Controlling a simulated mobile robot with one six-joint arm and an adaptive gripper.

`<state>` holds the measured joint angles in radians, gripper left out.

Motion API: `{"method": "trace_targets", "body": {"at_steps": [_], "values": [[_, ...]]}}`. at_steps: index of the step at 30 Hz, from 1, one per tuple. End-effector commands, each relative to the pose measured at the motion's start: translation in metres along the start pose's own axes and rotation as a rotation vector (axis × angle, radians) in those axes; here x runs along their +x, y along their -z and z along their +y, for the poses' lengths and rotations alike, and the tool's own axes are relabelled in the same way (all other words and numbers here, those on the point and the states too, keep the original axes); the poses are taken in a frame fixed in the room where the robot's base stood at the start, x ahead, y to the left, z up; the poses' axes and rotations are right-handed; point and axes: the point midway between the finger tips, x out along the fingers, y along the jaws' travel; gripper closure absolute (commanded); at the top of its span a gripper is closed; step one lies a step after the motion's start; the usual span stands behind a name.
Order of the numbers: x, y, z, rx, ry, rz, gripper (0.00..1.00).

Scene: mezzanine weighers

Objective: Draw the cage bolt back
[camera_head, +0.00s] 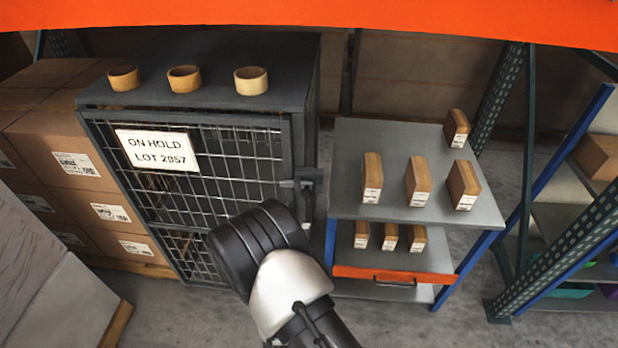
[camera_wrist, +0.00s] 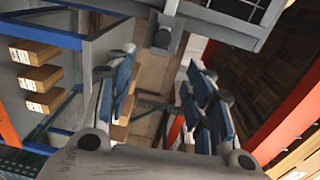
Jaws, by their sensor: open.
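The dark grey mesh cage (camera_head: 306,95) stands left of centre in the head view, its door (camera_head: 287,150) shut. The bolt (camera_head: 303,183) sits at the door's right edge, a small dark fitting partly above my arm. In the wrist view, part of the cage (camera_wrist: 235,22) shows at the top, and a grey bracket with a dark block, apparently the bolt (camera_wrist: 163,38), lies beyond the fingertips. My gripper (camera_wrist: 162,62) is open and empty, its blue-padded fingers apart on either side below that fitting, with no contact visible. In the head view my arm hides the gripper.
A white sign (camera_head: 157,150) hangs on the mesh. Three tape rolls (camera_head: 185,79) stand on the cage top. A grey shelf trolley (camera_head: 345,200) with several small boxes stands close on the right. Cartons (camera_head: 60,130) are stacked left. An orange beam (camera_head: 400,22) crosses the top.

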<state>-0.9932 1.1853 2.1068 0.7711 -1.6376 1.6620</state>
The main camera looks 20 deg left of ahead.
Motion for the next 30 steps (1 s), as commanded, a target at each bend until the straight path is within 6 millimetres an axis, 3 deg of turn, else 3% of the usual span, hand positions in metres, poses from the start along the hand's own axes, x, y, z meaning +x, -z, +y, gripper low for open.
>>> {"method": "trace_targets", "body": {"at_steps": [4,8,24,30], "values": [[-0.009,-0.003,0.004,0.013,0.04,-0.012,0.52],[0.003,-0.002,0.003,0.018,0.045,-0.008,0.52],[0.116,-0.003,-0.002,0.017,0.045,-0.009,0.52],[0.148,-0.004,-0.002,0.014,0.042,-0.011,0.52]]}}
